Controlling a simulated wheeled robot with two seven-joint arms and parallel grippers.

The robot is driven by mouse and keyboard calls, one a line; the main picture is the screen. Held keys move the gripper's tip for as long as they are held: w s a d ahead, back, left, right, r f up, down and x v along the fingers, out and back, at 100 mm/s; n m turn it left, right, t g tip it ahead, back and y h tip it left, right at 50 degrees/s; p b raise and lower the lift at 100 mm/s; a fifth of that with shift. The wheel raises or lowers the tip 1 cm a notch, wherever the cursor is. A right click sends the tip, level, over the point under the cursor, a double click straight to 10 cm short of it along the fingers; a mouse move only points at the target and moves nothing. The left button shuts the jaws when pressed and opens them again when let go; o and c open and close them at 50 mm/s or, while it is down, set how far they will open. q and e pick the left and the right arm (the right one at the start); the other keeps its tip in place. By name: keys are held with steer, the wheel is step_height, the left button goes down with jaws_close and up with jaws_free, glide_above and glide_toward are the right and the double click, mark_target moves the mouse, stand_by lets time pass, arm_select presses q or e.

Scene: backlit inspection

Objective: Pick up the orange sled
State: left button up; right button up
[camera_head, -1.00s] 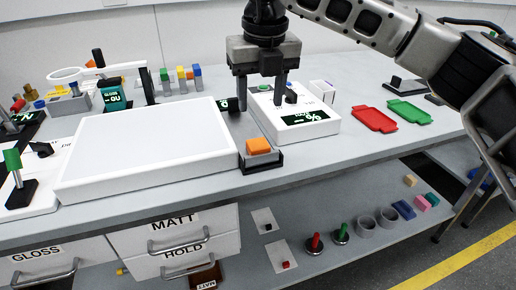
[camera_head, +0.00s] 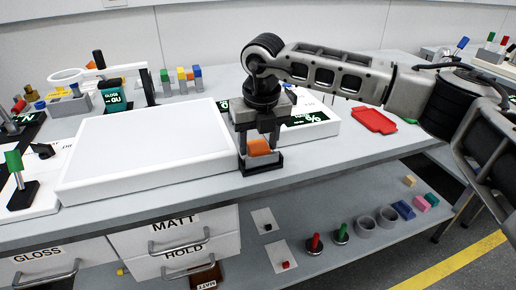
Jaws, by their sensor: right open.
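The orange sled (camera_head: 258,147) sits in a small black holder (camera_head: 264,166) at the table's front edge, just right of the white light panel. My right gripper (camera_head: 258,147) points down over it, open, with one finger on each side of the orange block. Whether the fingers touch the block cannot be told. My left gripper is not in view.
The large white panel (camera_head: 150,146) lies close on the left. A white device with a dark display (camera_head: 305,119) stands behind my gripper. A red tray (camera_head: 374,120) lies to the right. Labelled drawers (camera_head: 175,240) and a lower shelf are below the table edge.

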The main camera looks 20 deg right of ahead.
steer(key=c, duration=0.8)
steer(key=shift+o, duration=0.2)
steer(key=shift+r, duration=0.15)
